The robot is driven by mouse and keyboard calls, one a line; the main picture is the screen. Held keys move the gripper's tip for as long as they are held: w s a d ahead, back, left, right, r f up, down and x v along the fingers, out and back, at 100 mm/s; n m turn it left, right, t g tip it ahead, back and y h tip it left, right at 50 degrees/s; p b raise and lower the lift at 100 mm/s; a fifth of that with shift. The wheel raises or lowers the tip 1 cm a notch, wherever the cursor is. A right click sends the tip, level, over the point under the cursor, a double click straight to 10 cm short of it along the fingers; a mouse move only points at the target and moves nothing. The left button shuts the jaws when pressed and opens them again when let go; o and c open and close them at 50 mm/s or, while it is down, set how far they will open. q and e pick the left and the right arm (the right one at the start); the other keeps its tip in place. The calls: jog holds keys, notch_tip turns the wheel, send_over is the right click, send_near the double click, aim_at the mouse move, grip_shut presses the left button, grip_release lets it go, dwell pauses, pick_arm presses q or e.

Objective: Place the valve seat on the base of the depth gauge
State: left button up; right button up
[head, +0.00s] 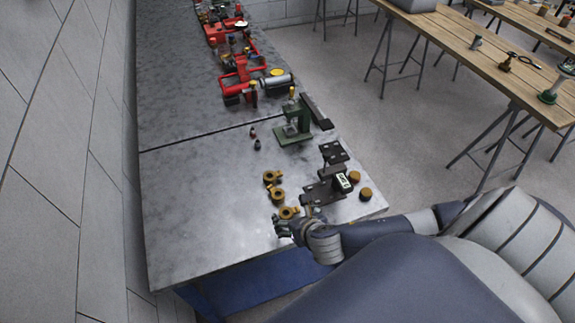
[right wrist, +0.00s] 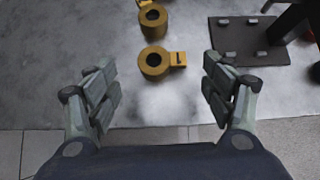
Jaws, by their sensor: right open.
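Several brass rings with side tabs, which look like the valve seats, lie in a row on the grey metal table. The nearest ring (head: 288,212) is just beyond my right gripper (head: 284,228). In the right wrist view this ring (right wrist: 153,63), its tab marked "1", lies ahead, between the open, empty fingers of the gripper (right wrist: 159,68) and apart from them. A second ring (right wrist: 152,18) lies behind it. The depth gauge (head: 343,182), with a pale green display, stands over a black base plate (head: 318,193) to the right. My left gripper is not in view.
Two brass round pieces (head: 365,193) are right of the gauge near the table's right edge. A green stand (head: 294,132) and red pump assemblies (head: 240,75) stand farther back. The table's left part is clear. Its front edge is close to my right gripper.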

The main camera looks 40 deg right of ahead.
aim_at(290, 211)
jog(key=shift+w+d+f, duration=0.15)
jog(key=shift+w, duration=0.15)
jog(key=p+x, duration=0.1)
jog(key=x, duration=0.2)
jog(key=shift+s+d, duration=0.1)
jog(key=shift+w+d+f, duration=0.1)
jog(key=shift+w+f, duration=0.35)
jog(key=shift+f, duration=0.05)
jog(key=c, duration=1.5)
jog(key=shift+o, duration=0.2)
jog(key=shift+r, duration=0.1)
